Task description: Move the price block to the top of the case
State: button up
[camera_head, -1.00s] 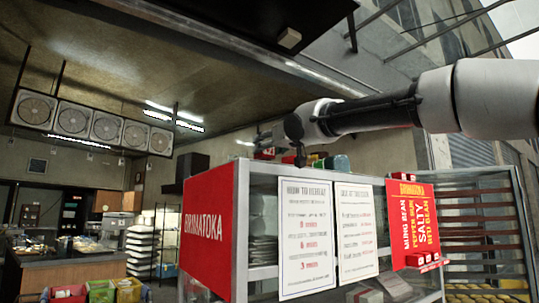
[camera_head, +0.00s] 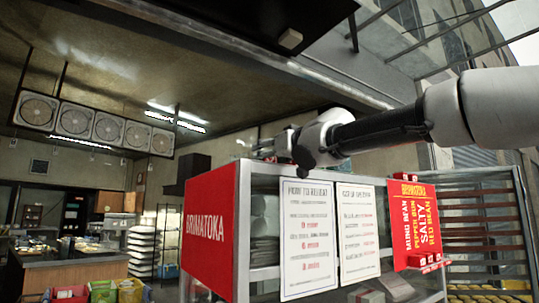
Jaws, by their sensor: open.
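The glass case (camera_head: 264,272) stands in the middle, with a metal frame and a top edge just below my arm. A small red block with white marks, which looks like a price block (camera_head: 425,260), sits at the lower edge of the red menu sign at the case's right front. My gripper (camera_head: 264,146) is open at the left end of my arm, close over the top of the case. It is small and dark here, and I see nothing clearly between its fingers. My wrist hides much of the case top, and whether it touches anything there cannot be told.
A red sign panel (camera_head: 210,227) covers the case's left side. A rack of trays (camera_head: 483,232) stands at the right. The canopy is overhead.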

jog(key=shift+r, duration=0.1)
jog(key=shift+s+r, duration=0.1)
jog(key=shift+s, duration=0.15)
jog(key=v, duration=1.2)
jog(key=s+d+f+m+g+h, duration=0.3)
jog(key=d+f+h, duration=0.4)
jog(key=d+f, duration=1.3)
jog(key=s+d+f+m+g+h, duration=0.1)
jog(key=s+d+f+g, duration=0.3)
jog(key=s+f, duration=0.5)
jog(key=s+d+f+m+g+h, duration=0.1)
jog(key=s+d+f, duration=0.4)
jog(key=f, duration=1.2)
jog(key=s+m+g, duration=0.1)
jog(key=s+g, duration=0.1)
jog(key=s, duration=0.2)
jog(key=shift+s+d+m+g+h, duration=0.15)
jog(key=shift+s+m+g+h, duration=0.15)
jog(key=shift+g+h, duration=0.1)
